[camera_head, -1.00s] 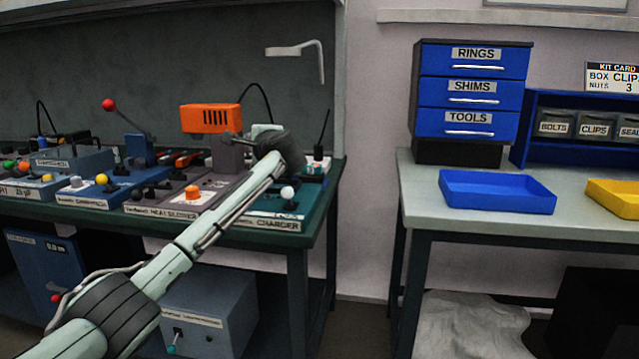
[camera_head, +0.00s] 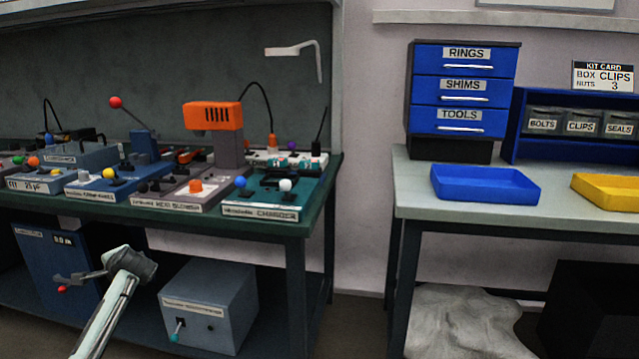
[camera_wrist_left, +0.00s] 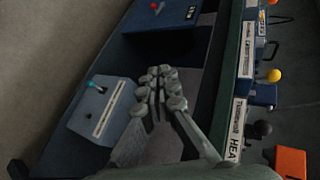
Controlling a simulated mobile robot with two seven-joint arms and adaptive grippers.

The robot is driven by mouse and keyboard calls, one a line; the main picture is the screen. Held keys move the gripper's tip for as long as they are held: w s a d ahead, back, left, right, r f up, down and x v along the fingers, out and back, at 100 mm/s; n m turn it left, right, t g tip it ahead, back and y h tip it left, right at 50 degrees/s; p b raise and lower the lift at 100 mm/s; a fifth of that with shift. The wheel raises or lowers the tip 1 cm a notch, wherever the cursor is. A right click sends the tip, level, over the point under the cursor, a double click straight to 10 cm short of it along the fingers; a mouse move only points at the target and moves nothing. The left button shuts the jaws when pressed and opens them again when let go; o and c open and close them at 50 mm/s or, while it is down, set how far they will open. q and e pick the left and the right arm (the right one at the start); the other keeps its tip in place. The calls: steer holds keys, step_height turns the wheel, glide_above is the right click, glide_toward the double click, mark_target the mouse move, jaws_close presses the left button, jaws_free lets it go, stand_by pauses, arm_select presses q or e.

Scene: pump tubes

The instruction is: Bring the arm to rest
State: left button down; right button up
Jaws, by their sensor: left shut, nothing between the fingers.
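My left arm (camera_head: 108,313) rises from the bottom left of the head view. Its left gripper (camera_head: 62,280) points left, in front of the space under the green-topped bench, below the bench's edge. In the left wrist view the gripper's fingers (camera_wrist_left: 158,82) are together and hold nothing. The fingers look clear of the bench and of the boxes below it. My right gripper is not in view.
The bench (camera_head: 318,190) carries several devices, including an orange-headed press (camera_head: 213,116) and a charger (camera_head: 262,212). A blue box (camera_head: 45,258) and a grey box (camera_head: 215,305) sit on its lower shelf. A second table (camera_head: 412,200) holds trays and drawers.

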arm_select(q)
steer(key=s+d+f+n+h, duration=0.3)
steer(key=d+f, duration=0.2)
steer(key=f, duration=0.2)
steer(key=s+d+f+n+h, duration=0.3)
steer(key=d+f+n, duration=0.15)
steer(key=f, duration=0.25)
steer(key=s+d+f+g, duration=0.1)
steer(key=s+d+f, duration=0.3)
steer(key=s, duration=0.7)
steer(key=s+d+f+m+g+h, duration=0.1)
steer(key=s+d+f+g, duration=0.1)
steer(key=s+d+f, duration=0.2)
steer(key=s+d+f+g+h, duration=0.1)
steer(key=s+d+f, duration=0.3)
steer(key=s+f, duration=0.5)
steer(key=s, duration=1.1)
steer(key=shift+m+g, duration=0.35)
steer(key=shift+g, duration=0.05)
